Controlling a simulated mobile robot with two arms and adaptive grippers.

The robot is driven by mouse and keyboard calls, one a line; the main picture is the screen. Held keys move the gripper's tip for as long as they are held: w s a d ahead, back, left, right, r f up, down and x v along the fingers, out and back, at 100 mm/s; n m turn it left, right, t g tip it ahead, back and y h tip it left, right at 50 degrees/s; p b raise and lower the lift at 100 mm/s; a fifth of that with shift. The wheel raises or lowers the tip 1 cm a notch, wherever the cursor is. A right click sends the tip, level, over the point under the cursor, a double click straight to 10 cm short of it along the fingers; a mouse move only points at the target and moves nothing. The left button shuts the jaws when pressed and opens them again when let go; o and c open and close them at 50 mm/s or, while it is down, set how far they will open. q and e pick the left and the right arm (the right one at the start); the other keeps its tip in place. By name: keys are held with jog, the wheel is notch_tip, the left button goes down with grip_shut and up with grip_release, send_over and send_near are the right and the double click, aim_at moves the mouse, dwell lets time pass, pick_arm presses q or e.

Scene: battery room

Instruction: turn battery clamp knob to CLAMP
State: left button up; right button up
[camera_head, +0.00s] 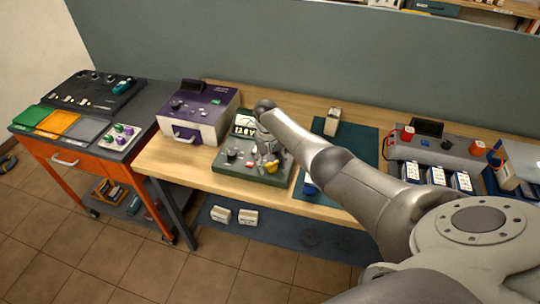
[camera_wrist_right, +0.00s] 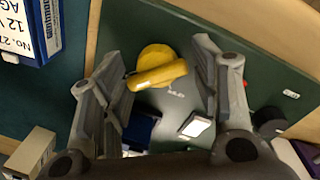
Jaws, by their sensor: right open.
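The yellow clamp knob (camera_head: 271,166) sits on the front right part of the green tester panel (camera_head: 232,166). In the right wrist view the knob (camera_wrist_right: 157,70) shows as a round yellow base with a bar across it, the bar's right end slightly higher. White lettering beside it is too small to read surely. My right gripper (camera_head: 266,150) is over the panel; in the wrist view its open fingers (camera_wrist_right: 157,84) stand on either side of the knob with gaps visible. Whether the fingertips reach down to knob height I cannot tell. My left gripper is not in view.
A black knob (camera_wrist_right: 268,121) and a red button lie right of the fingers in the wrist view. A blue labelled battery (camera_wrist_right: 38,30) stands at its upper left. A purple-and-white device (camera_head: 198,110) stands left of the panel. A charger with red terminals (camera_head: 440,150) is at right.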

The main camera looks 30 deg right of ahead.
notch_tip(320, 180, up, 12)
jog(key=shift+w+a+f, duration=0.15)
jog(key=shift+a+f, duration=0.05)
jog(key=shift+a, duration=0.25)
dwell(0.4)
